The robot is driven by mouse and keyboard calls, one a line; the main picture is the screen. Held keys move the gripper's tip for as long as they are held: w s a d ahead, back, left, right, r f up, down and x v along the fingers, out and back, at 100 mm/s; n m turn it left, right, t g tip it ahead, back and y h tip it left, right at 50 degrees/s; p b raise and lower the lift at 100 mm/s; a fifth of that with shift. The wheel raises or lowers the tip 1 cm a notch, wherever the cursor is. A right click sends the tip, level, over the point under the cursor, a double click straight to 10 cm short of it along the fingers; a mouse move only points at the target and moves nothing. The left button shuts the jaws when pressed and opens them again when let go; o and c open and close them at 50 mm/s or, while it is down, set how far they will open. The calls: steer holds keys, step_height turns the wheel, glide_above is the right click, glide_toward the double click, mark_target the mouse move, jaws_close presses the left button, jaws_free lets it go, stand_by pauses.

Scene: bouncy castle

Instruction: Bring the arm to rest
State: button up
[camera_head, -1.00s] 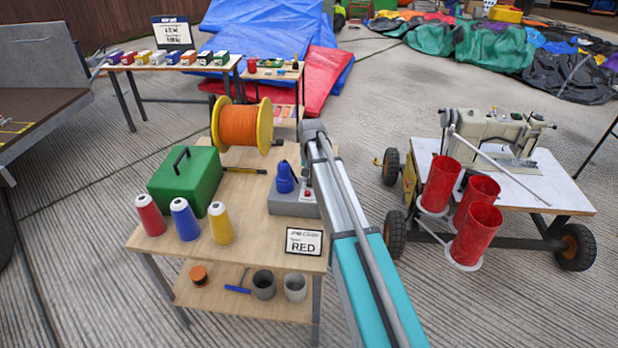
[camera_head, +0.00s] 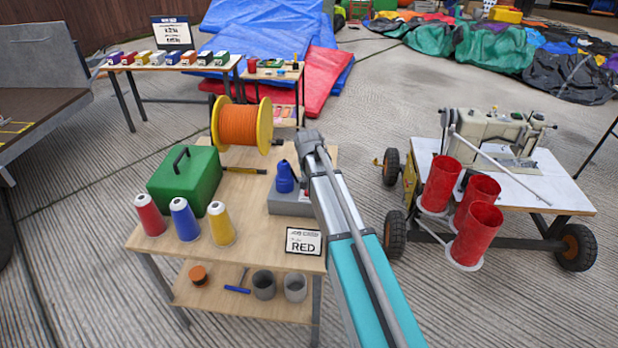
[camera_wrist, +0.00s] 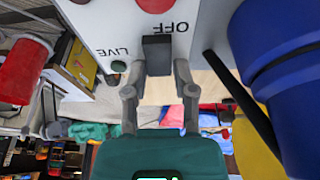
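My arm (camera_head: 345,220) reaches from the lower right over the front of the workbench (camera_head: 265,250). In the head view my gripper is hidden behind the arm. In the wrist view my gripper (camera_wrist: 159,68) has its two fingers apart, near a dark block (camera_wrist: 157,55) on the face of a grey switch box (camera_wrist: 110,22). The block shows between the fingertips; I cannot tell whether they touch it. The box bears the words LIVE and OFF, upside down in this view. The box also shows in the head view (camera_head: 282,203), partly covered by the arm.
A blue cone-shaped part (camera_head: 285,178) stands at the box. The bench also holds an orange cable reel (camera_head: 240,125), a green case (camera_head: 185,178), thread cones (camera_head: 185,218) and a RED card (camera_head: 303,241). At right is a sewing-machine cart (camera_head: 565,190) with red tubes (camera_head: 470,235).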

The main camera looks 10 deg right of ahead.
steer(key=o, duration=0.3)
steer(key=shift+r, duration=0.15)
